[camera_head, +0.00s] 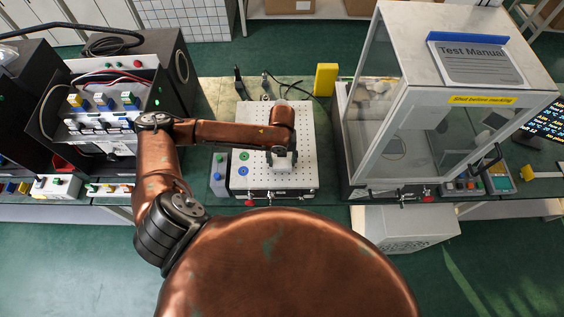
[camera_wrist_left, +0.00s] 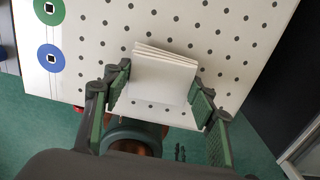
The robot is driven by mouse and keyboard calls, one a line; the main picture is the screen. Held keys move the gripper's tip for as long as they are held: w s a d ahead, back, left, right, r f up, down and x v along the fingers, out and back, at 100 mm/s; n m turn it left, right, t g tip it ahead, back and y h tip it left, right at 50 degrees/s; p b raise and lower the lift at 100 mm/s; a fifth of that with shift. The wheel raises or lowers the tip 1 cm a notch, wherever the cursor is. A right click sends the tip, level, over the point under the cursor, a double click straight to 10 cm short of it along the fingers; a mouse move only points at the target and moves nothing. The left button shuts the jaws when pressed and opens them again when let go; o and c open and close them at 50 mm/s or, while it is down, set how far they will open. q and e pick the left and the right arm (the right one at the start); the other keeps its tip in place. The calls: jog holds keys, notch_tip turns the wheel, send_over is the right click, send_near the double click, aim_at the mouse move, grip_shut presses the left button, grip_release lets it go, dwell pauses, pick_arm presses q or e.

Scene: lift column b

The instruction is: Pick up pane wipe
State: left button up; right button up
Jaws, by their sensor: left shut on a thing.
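The pane wipe looks like a white folded stack of thin layers (camera_wrist_left: 165,72), in the middle of the left wrist view. My left gripper (camera_wrist_left: 158,92) has a green-padded finger on each side of it and is shut on it. In the head view my left arm reaches in from the left, and the left gripper (camera_head: 281,151) points down over the white perforated board (camera_head: 255,180). The white wipe (camera_head: 284,163) shows only in part below the gripper there. My right gripper is in neither view.
A glass-walled cabinet (camera_head: 400,110) with a test manual (camera_head: 474,62) on top stands right of the board. Black equipment with coloured connectors (camera_head: 102,102) stands left. A yellow block (camera_head: 325,80) stands behind. Blue and green rings (camera_head: 243,172) mark the board's left edge.

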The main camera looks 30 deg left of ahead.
pick_arm(q)
jog(key=s+d+r+p, duration=0.8)
jog(key=s+r, duration=0.3)
jog(key=r, duration=0.1)
jog(key=shift+s+d, duration=0.15)
jog(key=shift+s, duration=0.05)
jog(key=shift+o, duration=0.4)
jog(key=c, duration=0.4)
